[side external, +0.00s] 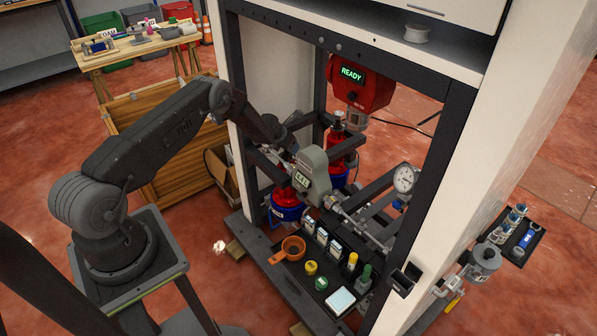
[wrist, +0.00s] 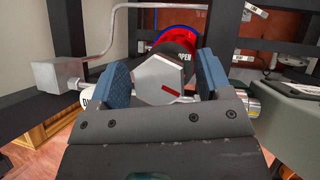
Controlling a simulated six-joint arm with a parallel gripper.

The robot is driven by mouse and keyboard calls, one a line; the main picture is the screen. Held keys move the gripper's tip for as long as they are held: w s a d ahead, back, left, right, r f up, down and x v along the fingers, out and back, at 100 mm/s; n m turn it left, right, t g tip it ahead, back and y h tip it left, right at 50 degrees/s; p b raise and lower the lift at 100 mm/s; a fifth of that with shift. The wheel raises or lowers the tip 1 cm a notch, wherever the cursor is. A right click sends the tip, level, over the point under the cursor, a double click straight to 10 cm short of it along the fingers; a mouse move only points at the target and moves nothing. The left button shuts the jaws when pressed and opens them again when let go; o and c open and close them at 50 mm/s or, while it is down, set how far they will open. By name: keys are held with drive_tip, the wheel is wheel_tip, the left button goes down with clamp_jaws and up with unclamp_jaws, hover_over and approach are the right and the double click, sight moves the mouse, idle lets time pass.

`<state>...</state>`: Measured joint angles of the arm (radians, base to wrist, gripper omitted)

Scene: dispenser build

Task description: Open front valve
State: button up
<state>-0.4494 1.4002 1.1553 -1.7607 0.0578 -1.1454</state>
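The front valve shows in the wrist view as a silver, many-sided knob (wrist: 163,82) with a short red mark on its face. An OPEN label (wrist: 186,73) is partly visible behind it at the right, and another label at its left is mostly covered. My gripper (wrist: 165,74) has one blue-padded finger on each side of the knob. In the side external view a grey device with a green display (side external: 313,172) blocks the view of my gripper and the valve.
Dark frame posts (side external: 433,178) stand around the work. A red unit reading READY (side external: 358,82) hangs above, and a pressure gauge (side external: 404,179) stands at the right.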

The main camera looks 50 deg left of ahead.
drive_tip(key=shift+r, duration=3.5)
